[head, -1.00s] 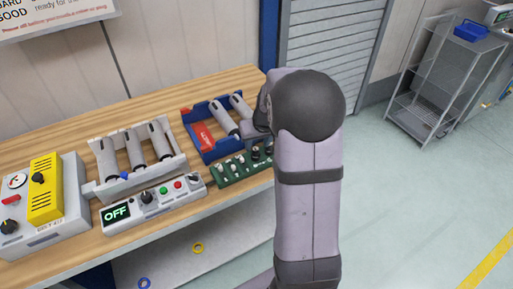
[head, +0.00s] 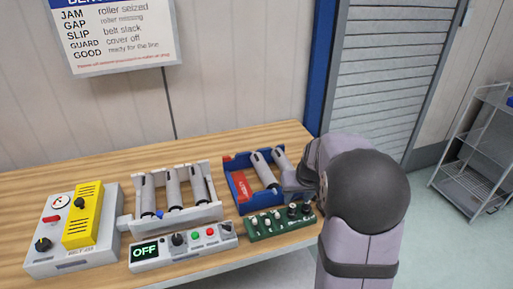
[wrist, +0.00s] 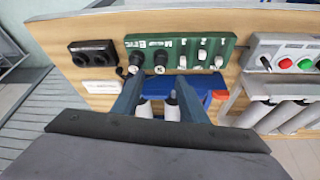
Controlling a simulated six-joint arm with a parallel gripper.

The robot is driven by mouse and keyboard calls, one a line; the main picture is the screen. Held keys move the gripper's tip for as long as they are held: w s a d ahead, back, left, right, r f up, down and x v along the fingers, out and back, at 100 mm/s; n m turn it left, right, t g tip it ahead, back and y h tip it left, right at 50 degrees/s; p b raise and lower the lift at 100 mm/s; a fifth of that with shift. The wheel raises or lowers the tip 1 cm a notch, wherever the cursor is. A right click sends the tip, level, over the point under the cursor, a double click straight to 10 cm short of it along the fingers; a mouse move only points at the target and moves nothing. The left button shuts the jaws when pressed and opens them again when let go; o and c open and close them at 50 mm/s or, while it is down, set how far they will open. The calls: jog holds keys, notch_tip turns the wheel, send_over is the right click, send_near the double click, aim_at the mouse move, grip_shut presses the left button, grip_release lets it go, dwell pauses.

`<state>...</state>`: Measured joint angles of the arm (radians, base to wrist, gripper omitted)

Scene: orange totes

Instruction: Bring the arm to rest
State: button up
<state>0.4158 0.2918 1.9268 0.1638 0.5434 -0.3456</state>
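My arm (head: 362,250) reaches up from the lower right, its dark rounded joint (head: 366,198) in front of the bench's right end. My gripper (wrist: 158,84) shows in the wrist view with its two blue-grey fingers apart and nothing held between them. It is above the bench, close to the green board (wrist: 200,42) and the blue bin (wrist: 160,72). In the head view the arm hides the fingertips. The blue bin (head: 231,176) holds grey rollers (head: 264,170) and a red piece (head: 243,186).
A white rack (head: 127,222) with several rollers stands left of the bin. In front are a control box (head: 185,246) reading OFF and the green board (head: 262,228). A grey and yellow unit (head: 82,215) is at the left. A wire shelf (head: 470,165) stands right.

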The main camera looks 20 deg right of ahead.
jog(key=s+a+f+m+g+y, duration=0.1)
jog(key=s+a+f+g, duration=0.2)
jog(key=s, duration=0.5)
jog(key=s+a+f+m+g, duration=0.2)
jog(key=s+a+f, duration=0.15)
jog(key=s, duration=0.35)
jog(key=s+a+r+n, duration=0.2)
jog(key=s+a+n, duration=0.3)
jog(key=a, duration=0.5)
jog(key=shift+s+a, duration=0.4)
jog(key=shift+s, duration=0.8)
